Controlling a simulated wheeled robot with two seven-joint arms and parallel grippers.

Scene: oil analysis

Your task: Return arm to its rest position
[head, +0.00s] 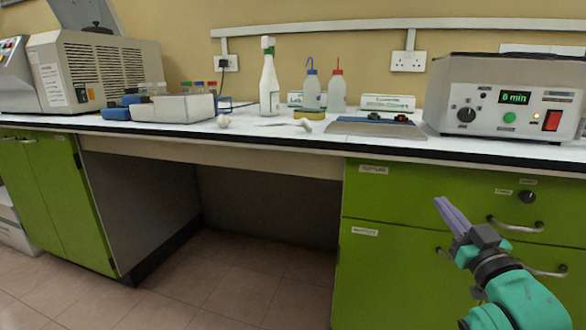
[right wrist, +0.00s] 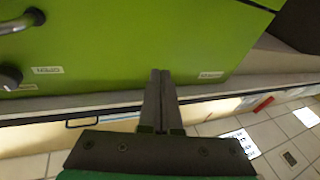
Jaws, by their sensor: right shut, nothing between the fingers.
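My right gripper (head: 447,213) is at the lower right of the head view, in front of the green drawers and below the bench top. Its two fingers are together and hold nothing. In the right wrist view the shut fingers (right wrist: 160,95) point at the green cabinet front. My green right forearm enters from the bottom right corner of the head view. My left gripper is in neither view.
The green drawer unit (head: 400,260) with metal handles is close behind the gripper.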

